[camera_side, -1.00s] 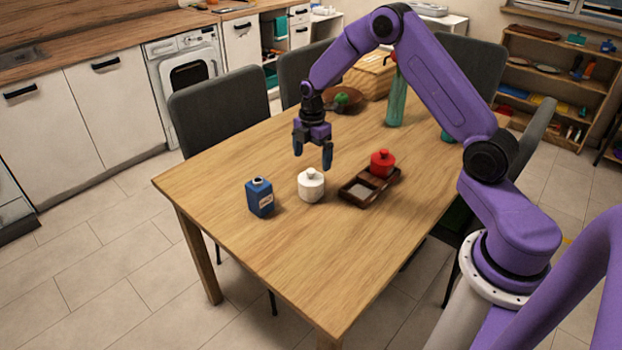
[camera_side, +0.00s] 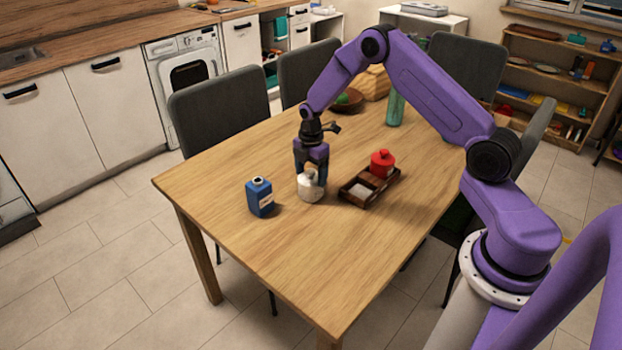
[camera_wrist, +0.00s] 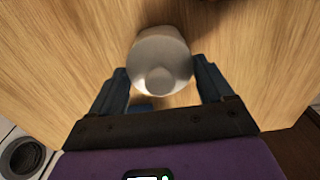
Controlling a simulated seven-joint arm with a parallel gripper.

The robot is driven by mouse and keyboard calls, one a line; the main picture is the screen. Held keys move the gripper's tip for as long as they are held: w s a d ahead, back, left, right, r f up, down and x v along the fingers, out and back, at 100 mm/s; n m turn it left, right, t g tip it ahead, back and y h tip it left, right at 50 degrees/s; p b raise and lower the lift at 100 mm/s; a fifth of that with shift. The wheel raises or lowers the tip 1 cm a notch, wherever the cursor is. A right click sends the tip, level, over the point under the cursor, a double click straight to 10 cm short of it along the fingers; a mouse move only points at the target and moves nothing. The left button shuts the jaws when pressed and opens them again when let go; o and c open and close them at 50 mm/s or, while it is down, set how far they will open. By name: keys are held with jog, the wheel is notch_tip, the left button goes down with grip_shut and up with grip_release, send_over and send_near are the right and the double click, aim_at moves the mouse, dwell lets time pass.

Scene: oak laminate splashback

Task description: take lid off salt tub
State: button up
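The white tub (camera_side: 311,193), likely the salt tub, stands upright on the table with its knobbed lid on. It also shows from above in the wrist view (camera_wrist: 161,52), its round knob near the centre. My gripper (camera_side: 311,177) points down right over the tub, its dark fingers low around the lid. In the wrist view my gripper (camera_wrist: 161,78) has its two fingers spread wide, one on each side of the lid, with gaps beside the knob. Its fingers hide part of the tub's top in the side view.
A dark wooden tray (camera_side: 347,197) stands just right of the tub, with a red lidded pot (camera_side: 382,163) in its far compartment and the near compartment empty. A blue bottle (camera_side: 260,200) stands to the left. A green bottle (camera_side: 396,107) stands farther back. The table's front is clear.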

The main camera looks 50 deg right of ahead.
jog(key=c, duration=0.3)
jog(key=shift+r, duration=0.1)
jog(key=shift+r, duration=0.55)
jog(key=s+a+r, duration=0.2)
jog(key=s+r, duration=1)
jog(key=s, duration=0.2)
jog(key=s+a+f+m, duration=0.1)
jog(key=a+m, duration=0.6)
jog(key=m, duration=1)
jog(key=shift+s+f+m, duration=0.25)
jog(key=shift+s+m, duration=0.15)
jog(key=shift+s, duration=0.1)
